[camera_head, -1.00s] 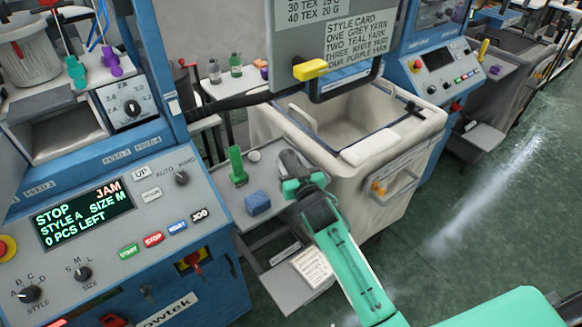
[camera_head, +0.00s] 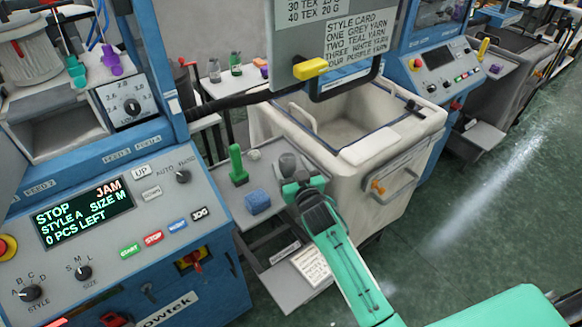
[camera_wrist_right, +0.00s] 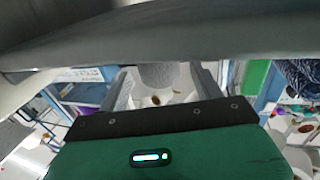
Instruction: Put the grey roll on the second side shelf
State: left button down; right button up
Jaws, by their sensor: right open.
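A grey roll (camera_head: 287,163) stands on the grey side shelf (camera_head: 262,226) beside the near machine. In the right wrist view the grey roll (camera_wrist_right: 158,74) shows between the two fingers, with a gap at the sides. My right gripper (camera_head: 290,182) is open at the roll, and its body hides the roll's lower part. A farther side shelf (camera_head: 484,72) juts from the second machine at the upper right. My left gripper is not in view.
A pale bin (camera_head: 400,150) stands directly right and behind. A lower shelf (camera_head: 285,290) carries a paper label. The floor at right is clear.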

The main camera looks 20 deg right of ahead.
jog(key=s+d+b, duration=0.1)
jog(key=s+b, duration=0.1)
jog(key=s, duration=1)
notch_tip(320, 180, down, 23)
jog(key=s+g, duration=0.3)
jog(key=g, duration=0.2)
jog(key=s+d+f+g, duration=0.1)
jog(key=s+f+g, duration=0.1)
jog(key=s+f, duration=0.35)
jog(key=s+f+n+g, duration=0.1)
jog(key=s+f, duration=0.1)
jog(key=f, duration=0.7)
jog(key=s+d+f+g, duration=0.1)
jog(key=s+f+g, duration=0.1)
jog(key=s+f, duration=0.35)
jog(key=s+d+f+g, duration=0.1)
jog(key=s+f+g, duration=0.1)
jog(key=s+f, duration=0.4)
jog(key=s+d+f+g+h, duration=0.1)
jog(key=s+f, duration=0.5)
jog(key=s, duration=0.9)
jog(key=s+d+f+g, duration=0.3)
jog(key=s+f, duration=0.4)
jog(key=s, duration=0.3)
jog(key=shift+s+g+h, duration=0.15)
jog(key=shift+g+h, duration=0.15)
jog(key=shift+g, duration=0.2)
